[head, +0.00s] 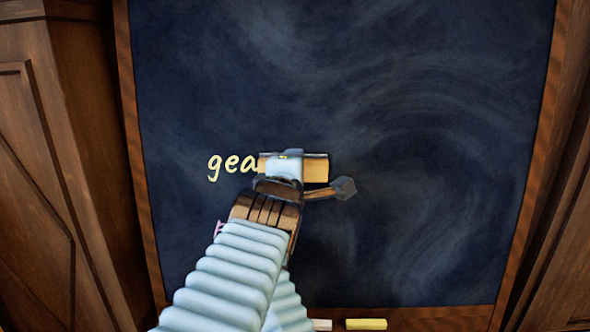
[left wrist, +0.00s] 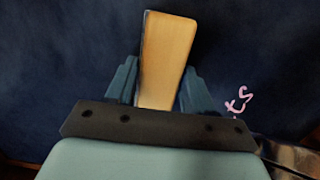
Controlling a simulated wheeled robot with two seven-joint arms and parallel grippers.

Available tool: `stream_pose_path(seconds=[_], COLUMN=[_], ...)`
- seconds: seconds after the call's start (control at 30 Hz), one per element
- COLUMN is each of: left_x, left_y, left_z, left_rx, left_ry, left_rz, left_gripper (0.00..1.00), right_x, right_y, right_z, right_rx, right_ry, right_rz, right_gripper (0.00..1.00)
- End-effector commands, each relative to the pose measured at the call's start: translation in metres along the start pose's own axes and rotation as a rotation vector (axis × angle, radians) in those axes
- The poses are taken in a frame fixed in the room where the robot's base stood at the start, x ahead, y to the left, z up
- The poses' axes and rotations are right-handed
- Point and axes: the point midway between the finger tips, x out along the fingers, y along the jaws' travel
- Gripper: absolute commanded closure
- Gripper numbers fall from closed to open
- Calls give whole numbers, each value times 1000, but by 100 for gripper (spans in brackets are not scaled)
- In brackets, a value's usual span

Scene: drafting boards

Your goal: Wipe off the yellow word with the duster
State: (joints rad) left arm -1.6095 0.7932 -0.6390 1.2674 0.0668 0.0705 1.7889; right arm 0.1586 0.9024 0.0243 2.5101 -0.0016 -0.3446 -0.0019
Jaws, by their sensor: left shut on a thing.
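The yellow word (head: 232,165) is chalked on the dark board (head: 430,120); the letters "gea" show in the head view. Anything to their right is hidden behind the duster and gripper. The duster (head: 316,170) is a tan wooden block, lying across the picture at the right end of the visible letters. My left gripper (head: 284,166) is shut on the duster, its fingers on either side of the block. The duster also stands between the fingers in the left wrist view (left wrist: 166,55). Whether it touches the board I cannot tell.
Pink writing (left wrist: 238,102) is on the board in the left wrist view; my arm mostly covers it in the head view (head: 219,228). A yellow chalk (head: 366,324) and a pale chalk (head: 322,325) lie at the bottom ledge. The board's upper and right parts are free.

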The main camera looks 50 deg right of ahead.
Motion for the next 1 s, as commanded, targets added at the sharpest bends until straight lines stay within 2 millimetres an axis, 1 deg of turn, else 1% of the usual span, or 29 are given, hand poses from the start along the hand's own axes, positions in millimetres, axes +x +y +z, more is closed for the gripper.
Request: stream_pose_path(seconds=[0.03,0.2,0.47,0.7,0.93,1.0], left_x=[0,0,-1,-4,-6,-7], left_y=[-5,-6,-6,-6,-6,-6], left_z=[-7,-24,-38,-61,-69,-74], left_rx=[-3,-3,-2,-3,-2,-3], left_ry=[2,4,8,9,7,8], left_rz=[0,0,-1,-2,-2,-2], left_gripper=[72,72,72,72,72,72], right_x=[9,9,9,9,9,9], right_y=[10,10,10,10,10,10], right_z=[-1,-1,-1,-1,-1,-1], right_rx=[19,19,19,19,19,19], right_ry=[-1,-1,-1,-2,-2,-2], right_rz=[10,10,10,10,10,10], right_gripper=[57,57,57,57,57,57])
